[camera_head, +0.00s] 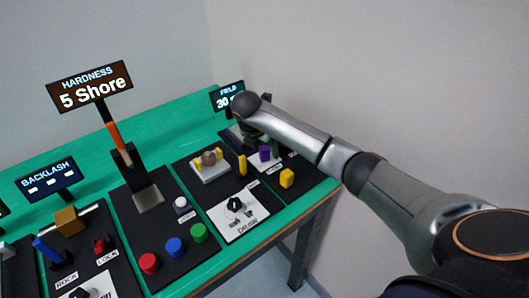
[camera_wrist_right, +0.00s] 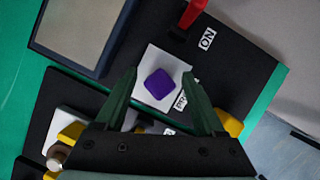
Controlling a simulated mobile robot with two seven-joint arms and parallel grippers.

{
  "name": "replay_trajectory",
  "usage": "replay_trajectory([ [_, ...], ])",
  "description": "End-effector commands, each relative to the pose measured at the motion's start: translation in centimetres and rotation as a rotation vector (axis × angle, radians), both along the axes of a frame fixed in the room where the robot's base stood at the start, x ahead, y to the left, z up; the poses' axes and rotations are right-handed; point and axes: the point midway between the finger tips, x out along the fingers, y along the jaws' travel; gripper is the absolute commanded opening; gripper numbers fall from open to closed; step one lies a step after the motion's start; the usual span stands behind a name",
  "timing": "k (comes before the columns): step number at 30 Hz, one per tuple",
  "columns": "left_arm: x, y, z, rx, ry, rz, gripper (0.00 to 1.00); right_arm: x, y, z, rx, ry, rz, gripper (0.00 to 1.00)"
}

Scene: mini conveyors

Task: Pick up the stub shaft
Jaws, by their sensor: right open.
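I cannot identify the stub shaft for certain. A grey-brown rounded piece (camera_head: 208,158) sits between yellow blocks on a pale plate; in the right wrist view a metallic round end (camera_wrist_right: 57,154) shows beside yellow parts at lower left, partly hidden by the gripper body. My right gripper (camera_wrist_right: 159,73) is open, its dark green fingers on either side of a purple block (camera_wrist_right: 159,84) on a white plate, with nothing held. In the head view the purple block (camera_head: 264,153) is just below my right wrist. My left gripper is not in view.
The green bench (camera_head: 150,140) carries black panels with red (camera_head: 149,263), blue (camera_head: 174,247) and green (camera_head: 198,233) buttons. A dial (camera_head: 236,205), a tilted lever (camera_head: 117,137) and yellow blocks (camera_head: 287,178) stand nearby. A sign post (camera_head: 90,86) rises at left.

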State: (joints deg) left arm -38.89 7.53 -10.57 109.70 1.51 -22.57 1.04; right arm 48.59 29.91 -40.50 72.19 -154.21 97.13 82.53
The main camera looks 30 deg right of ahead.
Motion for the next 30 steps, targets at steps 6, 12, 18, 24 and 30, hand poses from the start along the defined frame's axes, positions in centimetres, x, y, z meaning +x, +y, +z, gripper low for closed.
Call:
replay_trajectory([
  [6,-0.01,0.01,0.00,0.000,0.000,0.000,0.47,0.04,-0.04,-0.15,0.000,-0.001,0.000,0.71],
  [12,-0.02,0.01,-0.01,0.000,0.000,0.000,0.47,0.03,-0.03,-0.13,0.000,-0.001,0.000,0.51],
  [18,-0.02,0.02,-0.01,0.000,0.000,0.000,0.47,0.03,-0.05,-0.11,0.000,-0.001,0.000,0.28],
  [24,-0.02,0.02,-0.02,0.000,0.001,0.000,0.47,0.03,-0.06,-0.10,0.000,-0.001,0.000,0.06],
  [30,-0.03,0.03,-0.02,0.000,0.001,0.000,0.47,0.03,-0.06,-0.09,0.000,-0.001,0.000,0.00],
])
